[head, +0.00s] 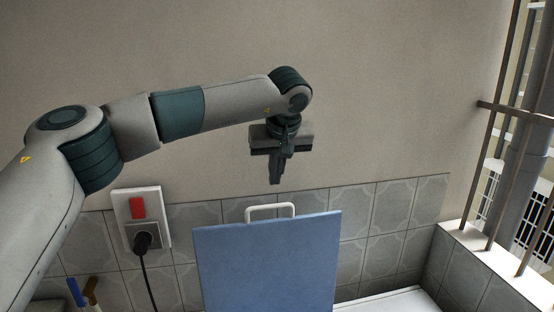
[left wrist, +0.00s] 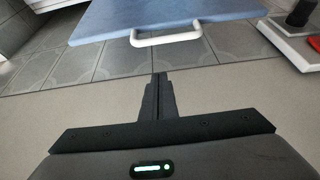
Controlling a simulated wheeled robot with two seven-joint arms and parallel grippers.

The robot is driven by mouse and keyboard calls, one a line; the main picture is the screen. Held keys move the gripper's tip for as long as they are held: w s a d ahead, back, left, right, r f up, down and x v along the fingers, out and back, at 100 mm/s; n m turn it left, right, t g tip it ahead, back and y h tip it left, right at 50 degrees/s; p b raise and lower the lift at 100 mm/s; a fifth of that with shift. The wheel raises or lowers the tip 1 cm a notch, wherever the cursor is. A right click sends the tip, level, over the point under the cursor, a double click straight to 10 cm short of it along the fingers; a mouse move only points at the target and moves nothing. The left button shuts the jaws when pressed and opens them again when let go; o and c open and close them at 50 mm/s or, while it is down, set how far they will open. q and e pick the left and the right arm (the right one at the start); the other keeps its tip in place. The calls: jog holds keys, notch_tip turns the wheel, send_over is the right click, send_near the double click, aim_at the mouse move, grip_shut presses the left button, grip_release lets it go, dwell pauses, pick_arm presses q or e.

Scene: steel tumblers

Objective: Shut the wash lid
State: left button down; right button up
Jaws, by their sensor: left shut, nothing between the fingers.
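The wash lid (head: 266,262) is a flat blue panel, raised upright in front of the tiled wall in the head view. A white bar handle (head: 271,206) stands on its top edge. In the left wrist view the lid (left wrist: 175,15) and its handle (left wrist: 165,38) show at the top. My left gripper (head: 275,182) points down, shut and empty, a little above the handle and apart from it. In the left wrist view its closed fingers (left wrist: 158,76) point toward the handle with a gap between. My right gripper is not in view.
A wall socket with a red switch (head: 138,207) and a black plug is left of the lid. Blue and brown handles (head: 82,292) show at lower left. A barred window (head: 515,150) is at right. A white surface (head: 390,301) lies right of the lid.

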pick_arm(q)
jog(key=f+p, duration=0.1)
jog(key=s+f+p, duration=0.1)
jog(key=f, duration=0.1)
jog(key=s+f+p, duration=0.1)
jog(key=shift+d+f+p, duration=0.15)
jog(key=shift+f+p, duration=0.05)
jog(key=shift+p, duration=0.15)
dwell(0.4)
